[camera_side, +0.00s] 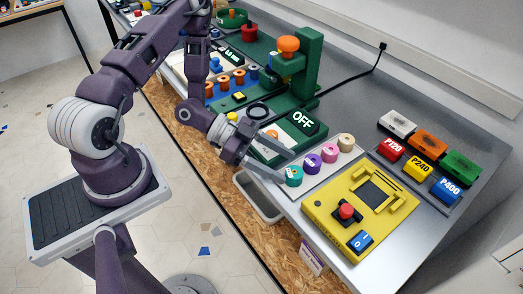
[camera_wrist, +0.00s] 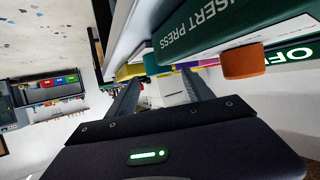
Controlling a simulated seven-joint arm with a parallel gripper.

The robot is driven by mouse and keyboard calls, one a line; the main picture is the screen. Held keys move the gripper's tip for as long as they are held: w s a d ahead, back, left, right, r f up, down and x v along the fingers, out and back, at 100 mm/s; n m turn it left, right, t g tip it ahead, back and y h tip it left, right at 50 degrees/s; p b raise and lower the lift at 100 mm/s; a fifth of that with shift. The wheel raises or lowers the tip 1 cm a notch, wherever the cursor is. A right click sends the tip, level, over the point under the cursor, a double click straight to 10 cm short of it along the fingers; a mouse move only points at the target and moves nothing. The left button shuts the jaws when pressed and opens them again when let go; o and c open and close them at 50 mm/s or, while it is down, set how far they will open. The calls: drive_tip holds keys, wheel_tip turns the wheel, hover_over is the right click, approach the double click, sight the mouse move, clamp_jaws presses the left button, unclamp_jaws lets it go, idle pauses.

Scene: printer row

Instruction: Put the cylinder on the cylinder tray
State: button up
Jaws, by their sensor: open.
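I cannot tell which round piece or tray the task means. My gripper (camera_side: 287,166) is open, its fingers reaching toward the teal piece at the row's near end. Contact cannot be told. In the wrist view my gripper (camera_wrist: 161,77) has its fingers apart with no object clearly held. An orange round piece (camera_wrist: 243,62) shows at the green insert press (camera_wrist: 215,22), right of the fingers.
The green press (camera_side: 312,70) stands behind my gripper. More orange and blue cylinders (camera_side: 224,82) stand farther back. A grey bin (camera_side: 252,196) sits below the bench edge.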

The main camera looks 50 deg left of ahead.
drive_tip(key=v, duration=0.9)
drive_tip(key=w+a+y, duration=0.3)
drive_tip(key=a+y, duration=0.1)
drive_tip(key=shift+w+a+f+g+y, duration=0.15)
drive_tip(key=shift+w+a+g+y, duration=0.15)
drive_tip(key=shift+w+g+y, duration=0.1)
drive_tip(key=w+a+r+y, duration=0.1)
drive_tip(key=a+r+y, duration=0.1)
drive_tip(key=w+a+r+y, duration=0.1)
drive_tip(key=shift+w+a+n+y, duration=0.3)
drive_tip(key=shift+a+n+y, duration=0.05)
drive_tip(key=shift+n+y, duration=0.05)
wheel_tip(320, 180, up, 10)
drive_tip(key=a+n+y, duration=0.3)
drive_tip(key=n+y, duration=0.1)
drive_tip(key=y, duration=0.1)
drive_tip(key=s+d+r+n, duration=0.2)
drive_tip(key=s+d+r, duration=0.1)
drive_tip(key=s, duration=0.3)
drive_tip(key=s+d+r+n+h, duration=0.1)
drive_tip(key=s+d+r+n, duration=0.1)
drive_tip(key=s+d, duration=0.3)
drive_tip(key=s+d+r+n+g+h, duration=0.1)
drive_tip(key=s+d+r+n, duration=0.1)
drive_tip(key=s+d+r, duration=0.2)
drive_tip(key=s+d, duration=0.1)
drive_tip(key=s, duration=0.2)
drive_tip(key=shift+s, duration=0.25)
drive_tip(key=shift+d, duration=0.1)
